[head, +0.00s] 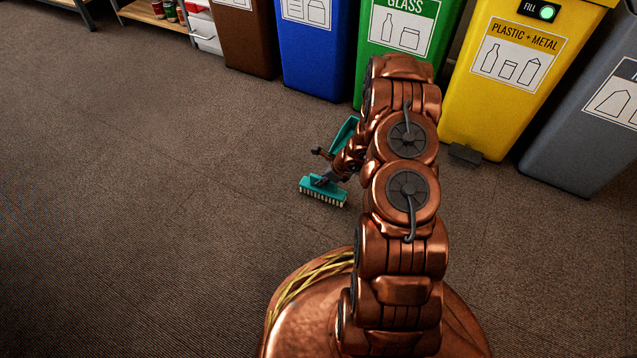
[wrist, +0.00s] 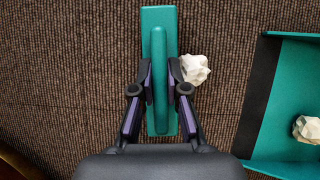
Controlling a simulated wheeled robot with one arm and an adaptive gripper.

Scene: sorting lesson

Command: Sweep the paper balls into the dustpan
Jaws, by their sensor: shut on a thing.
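A teal hand brush (wrist: 158,25) with pale bristles lies below my gripper (wrist: 160,78) in the wrist view. The jaws are shut on its raised handle, one finger on each side. The brush also shows in the head view (head: 322,191), at or just above the floor. A crumpled white paper ball (wrist: 195,69) is close against the brush's right side. To the right is the teal dustpan (wrist: 278,118) with a dark front lip. A second paper ball (wrist: 307,130) is inside it. In the head view the dustpan (head: 345,135) is partly hidden by my arm, and no paper balls show.
A row of bins stands behind: brown (head: 248,45), blue (head: 316,55), green (head: 372,60), yellow (head: 478,120) and grey (head: 570,145). A shelf (head: 150,14) is at the upper left. The carpet (head: 130,200) to the left is clear.

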